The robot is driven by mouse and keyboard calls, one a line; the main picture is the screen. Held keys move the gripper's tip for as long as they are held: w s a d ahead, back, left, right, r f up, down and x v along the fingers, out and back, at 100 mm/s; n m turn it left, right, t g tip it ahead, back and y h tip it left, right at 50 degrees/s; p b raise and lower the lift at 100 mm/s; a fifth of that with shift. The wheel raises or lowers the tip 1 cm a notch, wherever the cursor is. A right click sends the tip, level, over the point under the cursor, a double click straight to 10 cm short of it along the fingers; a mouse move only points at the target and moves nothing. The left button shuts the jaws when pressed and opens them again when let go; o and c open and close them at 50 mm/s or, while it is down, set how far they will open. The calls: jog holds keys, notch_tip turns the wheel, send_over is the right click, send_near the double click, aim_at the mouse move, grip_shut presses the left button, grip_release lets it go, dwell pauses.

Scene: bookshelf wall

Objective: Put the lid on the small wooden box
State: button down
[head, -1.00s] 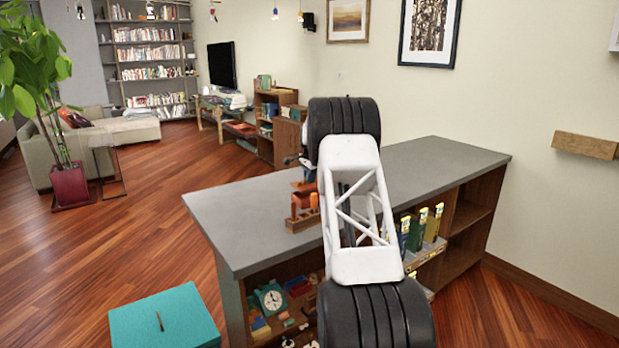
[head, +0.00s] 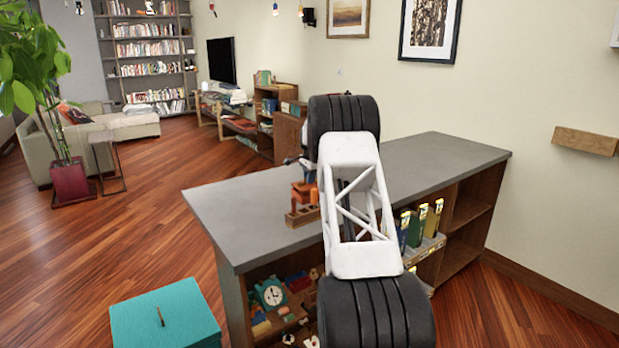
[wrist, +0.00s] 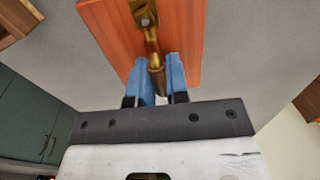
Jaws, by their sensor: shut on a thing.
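My gripper (wrist: 160,85) has blue fingertips shut on the brass handle (wrist: 152,40) of a reddish-orange wooden panel, which looks like the lid (wrist: 112,30). The panel is over the grey counter top. In the head view my white and black arm hides most of the gripper, and a small orange patch shows just left of the arm. In the wrist view a brown wooden edge (wrist: 15,20) shows at the upper left, apart from the panel.
The grey counter top (head: 440,155) is clear to the right of my arm. Shelves under it hold upright books (head: 417,228) and a toy clock (head: 271,294). A teal box (head: 165,318) is at the lower left. A wall ledge (head: 585,141) is at the right.

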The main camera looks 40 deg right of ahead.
jog(key=shift+f, duration=0.65)
jog(key=c, duration=0.6)
grip_release()
jog(key=shift+c, duration=0.2)
jog(key=shift+r, duration=0.1)
jog(key=shift+r, duration=3.35)
